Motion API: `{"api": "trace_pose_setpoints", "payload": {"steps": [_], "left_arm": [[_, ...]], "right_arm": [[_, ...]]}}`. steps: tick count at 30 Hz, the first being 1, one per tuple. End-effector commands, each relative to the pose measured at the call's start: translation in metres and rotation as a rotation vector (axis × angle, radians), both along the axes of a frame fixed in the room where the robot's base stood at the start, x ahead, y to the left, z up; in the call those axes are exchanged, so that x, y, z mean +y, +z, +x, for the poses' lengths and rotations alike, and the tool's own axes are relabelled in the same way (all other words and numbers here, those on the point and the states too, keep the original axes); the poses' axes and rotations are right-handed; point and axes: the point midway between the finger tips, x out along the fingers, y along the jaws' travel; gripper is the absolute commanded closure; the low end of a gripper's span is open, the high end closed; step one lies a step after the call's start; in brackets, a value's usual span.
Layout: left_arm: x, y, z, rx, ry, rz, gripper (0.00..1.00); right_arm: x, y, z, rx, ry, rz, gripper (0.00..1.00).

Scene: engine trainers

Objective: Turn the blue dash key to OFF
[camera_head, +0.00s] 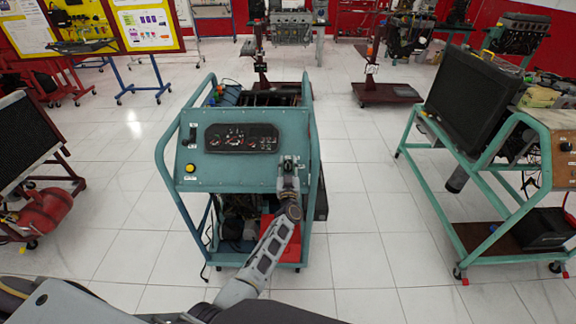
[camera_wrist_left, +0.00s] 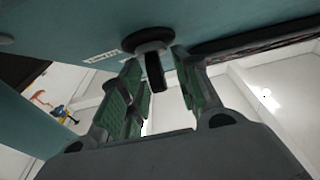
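The teal engine trainer (camera_head: 225,178) stands in the middle of the head view, with a dark gauge cluster on its sloped panel. My left gripper (camera_head: 289,164) is at the right part of that panel and covers what lies behind it. In the left wrist view, a dark key or knob (camera_wrist_left: 155,70) sticks out of a round black base on the teal panel. The open left gripper (camera_wrist_left: 160,88) has its green-padded fingers on either side of it, with visible gaps. The key looks black there; no blue shows. The right gripper is not in view.
The panel also has a yellow button (camera_head: 190,168) at lower left and a small switch (camera_head: 192,134) at upper left.

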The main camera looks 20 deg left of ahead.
Motion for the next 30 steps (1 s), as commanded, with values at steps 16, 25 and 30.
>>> {"api": "trace_pose_setpoints", "payload": {"steps": [16, 25, 30], "left_arm": [[-0.005, -0.004, -0.014, 0.001, -0.001, 0.0, 0.68], [-0.011, -0.007, -0.035, 0.002, -0.001, -0.001, 0.68], [-0.016, -0.01, -0.047, 0.002, -0.001, -0.003, 0.68]], "right_arm": [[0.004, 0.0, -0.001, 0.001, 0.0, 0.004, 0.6], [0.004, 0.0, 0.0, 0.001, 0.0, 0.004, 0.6], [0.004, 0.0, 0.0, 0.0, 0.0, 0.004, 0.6]]}}
